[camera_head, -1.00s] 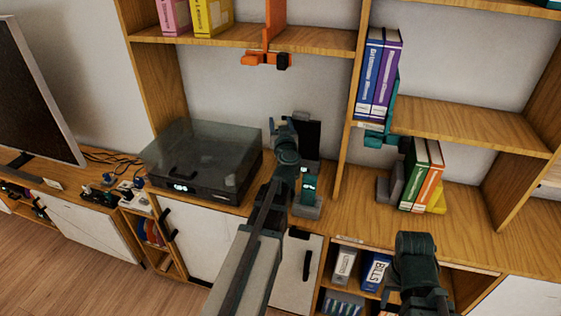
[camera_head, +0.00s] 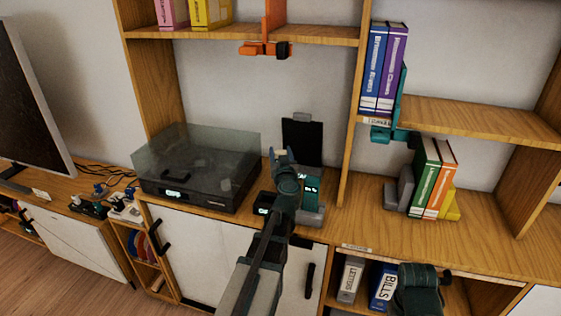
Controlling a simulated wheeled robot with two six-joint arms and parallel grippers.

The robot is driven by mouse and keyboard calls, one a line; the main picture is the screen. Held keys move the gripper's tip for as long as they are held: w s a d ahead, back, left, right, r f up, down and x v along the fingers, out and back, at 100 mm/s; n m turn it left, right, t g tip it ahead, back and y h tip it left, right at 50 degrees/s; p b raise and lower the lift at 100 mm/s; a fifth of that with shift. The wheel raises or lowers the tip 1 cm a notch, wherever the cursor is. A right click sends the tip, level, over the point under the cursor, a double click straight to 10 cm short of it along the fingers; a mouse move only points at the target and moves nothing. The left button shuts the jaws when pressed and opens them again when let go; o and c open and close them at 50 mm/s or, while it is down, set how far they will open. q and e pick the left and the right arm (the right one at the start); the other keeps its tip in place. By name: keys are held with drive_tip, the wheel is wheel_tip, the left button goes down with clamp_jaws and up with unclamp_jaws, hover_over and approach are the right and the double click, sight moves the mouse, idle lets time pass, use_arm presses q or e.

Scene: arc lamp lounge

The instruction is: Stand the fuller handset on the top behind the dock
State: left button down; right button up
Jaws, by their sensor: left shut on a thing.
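My left gripper (camera_head: 282,155) is above the wooden top, in front of a black upright panel (camera_head: 303,142). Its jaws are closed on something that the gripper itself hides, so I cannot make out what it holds. A dark handset with a lit cyan display (camera_head: 311,184) stands just right of my left wrist, over the grey dock (camera_head: 312,215). Another dark piece with a lit cyan readout (camera_head: 262,209) shows left of my wrist; my arm hides part of it and of the dock.
A black box with a clear lid (camera_head: 196,170) stands left of the dock. A shelf divider (camera_head: 354,150) rises to the right, with green and orange binders (camera_head: 430,180) beyond it. An orange bracket (camera_head: 265,48) hangs below the upper shelf. Bare top shows right of the dock.

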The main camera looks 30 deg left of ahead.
use_arm(q)
drive_tip(key=shift+f, duration=0.25)
use_arm(e)
drive_tip(key=shift+f, duration=0.35)
use_arm(q)
drive_tip(key=shift+f, duration=0.2)
drive_tip(key=c, duration=0.5)
unclamp_jaws()
use_arm(e)
drive_tip(key=shift+f, duration=0.1)
use_arm(q)
drive_tip(key=shift+r, duration=0.2)
